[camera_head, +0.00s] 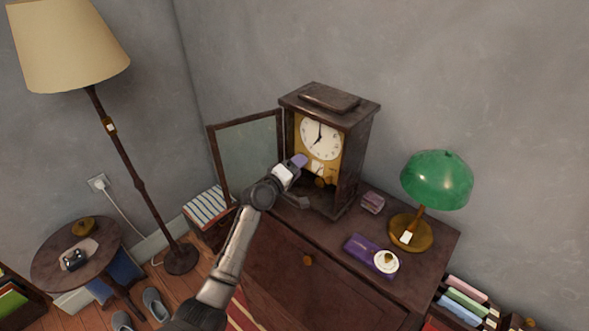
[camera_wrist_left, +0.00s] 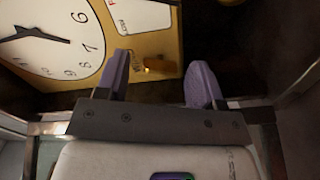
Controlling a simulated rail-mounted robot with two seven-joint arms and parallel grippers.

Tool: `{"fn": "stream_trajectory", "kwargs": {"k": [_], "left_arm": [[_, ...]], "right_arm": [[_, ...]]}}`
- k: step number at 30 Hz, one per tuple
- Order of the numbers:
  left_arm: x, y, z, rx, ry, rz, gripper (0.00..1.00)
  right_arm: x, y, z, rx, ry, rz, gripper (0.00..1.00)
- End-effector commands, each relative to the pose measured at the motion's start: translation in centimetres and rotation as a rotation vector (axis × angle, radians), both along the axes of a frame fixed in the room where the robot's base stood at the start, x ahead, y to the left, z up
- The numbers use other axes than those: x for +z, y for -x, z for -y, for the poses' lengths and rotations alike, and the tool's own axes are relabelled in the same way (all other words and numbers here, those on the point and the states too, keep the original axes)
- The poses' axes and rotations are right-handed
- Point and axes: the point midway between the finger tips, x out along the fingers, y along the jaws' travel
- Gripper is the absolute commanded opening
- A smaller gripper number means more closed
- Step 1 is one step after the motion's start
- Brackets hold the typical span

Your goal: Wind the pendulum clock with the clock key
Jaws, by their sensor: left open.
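The pendulum clock (camera_head: 321,137) stands on the dark wooden cabinet, its glazed door (camera_head: 247,155) swung open to the left. Its white dial (camera_wrist_left: 55,45) and gold front plate (camera_wrist_left: 165,40) show in the left wrist view. A small brass piece (camera_wrist_left: 158,66) sticks out of the plate below the dial. It may be the clock key or a winding post; I cannot tell which. My left gripper (camera_head: 299,161) is at the clock's open front. In the left wrist view its purple fingers (camera_wrist_left: 160,78) are apart, with the brass piece showing between them. My right gripper is not in view.
A green lamp (camera_head: 437,180) stands right of the clock. A purple book (camera_head: 361,247), a small white dish (camera_head: 386,262) and a small box (camera_head: 372,203) lie on the cabinet top (camera_head: 408,290). A floor lamp (camera_head: 122,150) and round table (camera_head: 52,252) stand left.

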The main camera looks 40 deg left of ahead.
Motion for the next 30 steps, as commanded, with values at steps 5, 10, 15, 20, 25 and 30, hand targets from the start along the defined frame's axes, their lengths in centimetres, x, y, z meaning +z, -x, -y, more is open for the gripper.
{"fn": "stream_trajectory", "kwargs": {"k": [5,10,15,20,25,30], "left_arm": [[-0.1,1.1,0.0,-0.001,-0.001,-0.001,0.62],[-0.1,4.1,-0.1,0.001,-0.002,-0.001,0.62],[-0.1,7.6,-0.2,0.002,-0.001,-0.002,0.62],[-0.1,10.4,-0.3,0.001,-0.001,-0.002,0.62],[0.0,12.5,-0.4,0.0,-0.001,-0.001,0.62],[0.0,13.5,-0.4,0.0,0.0,0.0,0.62]], "right_arm": [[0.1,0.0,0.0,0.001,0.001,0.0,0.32],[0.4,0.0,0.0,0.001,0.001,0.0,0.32],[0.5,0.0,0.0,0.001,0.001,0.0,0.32],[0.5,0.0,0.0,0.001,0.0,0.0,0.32],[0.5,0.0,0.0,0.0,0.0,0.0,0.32],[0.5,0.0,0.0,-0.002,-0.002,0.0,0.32]]}}
